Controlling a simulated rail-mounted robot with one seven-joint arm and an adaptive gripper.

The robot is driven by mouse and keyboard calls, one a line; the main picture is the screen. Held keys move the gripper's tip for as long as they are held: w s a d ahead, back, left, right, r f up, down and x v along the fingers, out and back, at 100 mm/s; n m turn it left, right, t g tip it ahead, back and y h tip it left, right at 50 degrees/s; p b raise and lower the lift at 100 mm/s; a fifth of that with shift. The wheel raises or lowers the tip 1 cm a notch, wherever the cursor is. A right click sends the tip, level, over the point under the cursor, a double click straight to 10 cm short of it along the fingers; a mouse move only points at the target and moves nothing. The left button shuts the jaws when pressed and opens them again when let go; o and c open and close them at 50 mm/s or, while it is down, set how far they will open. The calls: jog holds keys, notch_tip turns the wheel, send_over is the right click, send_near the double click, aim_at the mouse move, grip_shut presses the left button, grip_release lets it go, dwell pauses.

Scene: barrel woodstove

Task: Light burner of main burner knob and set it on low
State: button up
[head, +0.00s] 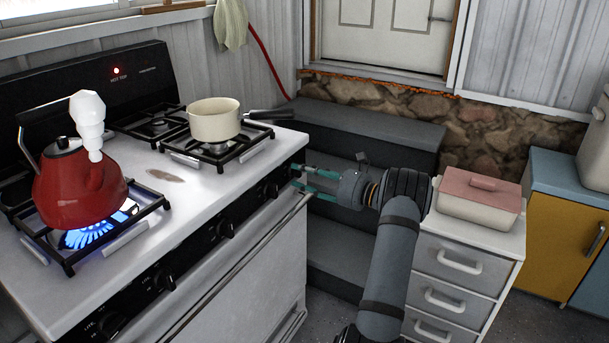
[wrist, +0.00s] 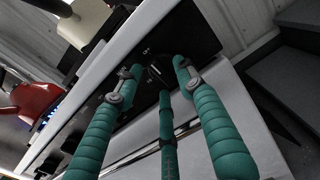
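The white stove (head: 150,190) has a black front panel with a row of dark knobs, one of them a knob (head: 224,228) near the middle. My gripper (head: 297,176), with teal fingers, is at the panel's right end. In the wrist view its fingers (wrist: 158,75) are spread apart around a dark knob (wrist: 154,69), with no clear contact visible. A blue flame (head: 88,236) burns under the red kettle (head: 75,190) on the front left burner. A cream pot (head: 214,120) stands on the right burner (head: 218,150); no flame shows there.
The oven handle (head: 250,255) runs below the knobs. Dark steps (head: 370,125) rise behind my gripper. A white drawer unit (head: 465,260) with a pink-lidded dish (head: 480,200) stands right of my arm. The pot's dark handle (head: 270,114) points right.

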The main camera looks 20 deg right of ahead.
jog(key=shift+c, duration=0.9)
jog(key=shift+d, duration=0.1)
jog(key=c, duration=0.7)
grip_shut()
jog(key=shift+f+n+b, duration=0.15)
jog(key=shift+n+b, duration=0.15)
jog(key=shift+b, duration=0.15)
jog(key=shift+f+n+b, duration=0.15)
jog(key=shift+n+b, duration=0.45)
jog(key=shift+b, duration=0.15)
jog(key=n+b, duration=0.3)
jog(key=b, duration=0.1)
jog(key=shift+f, duration=0.15)
jog(key=n+b, duration=0.4)
jog(key=b, duration=0.1)
jog(key=shift+w+d, duration=0.1)
jog(key=shift+n+b, duration=1)
jog(key=shift+b, duration=0.05)
jog(key=shift+r, duration=0.25)
